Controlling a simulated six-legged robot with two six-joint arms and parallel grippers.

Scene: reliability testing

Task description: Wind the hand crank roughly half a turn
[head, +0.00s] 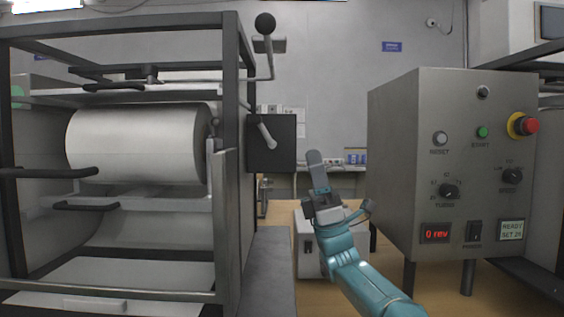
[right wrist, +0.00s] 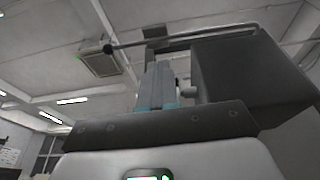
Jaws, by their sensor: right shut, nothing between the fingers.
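The hand crank shows as a thin metal rod (head: 271,58) with a black ball knob (head: 265,24) at its upper end, beside the top right corner of the machine frame. Below it, a short pale lever (head: 265,130) stands in front of a dark box (head: 284,150) on the machine's right side. My right gripper (head: 314,158) points upward, to the right of the dark box and below the knob. It is shut and empty, apart from the crank. In the right wrist view, my shut fingers (right wrist: 158,85) show below the rod (right wrist: 185,38) and its knob (right wrist: 108,48).
The roller machine's black frame (head: 231,150) fills the left side, with a large white roller (head: 140,145) inside. A grey control cabinet (head: 400,150) with knobs and a red button (head: 530,126) stands at the right. A pale box (head: 305,245) sits behind my right arm.

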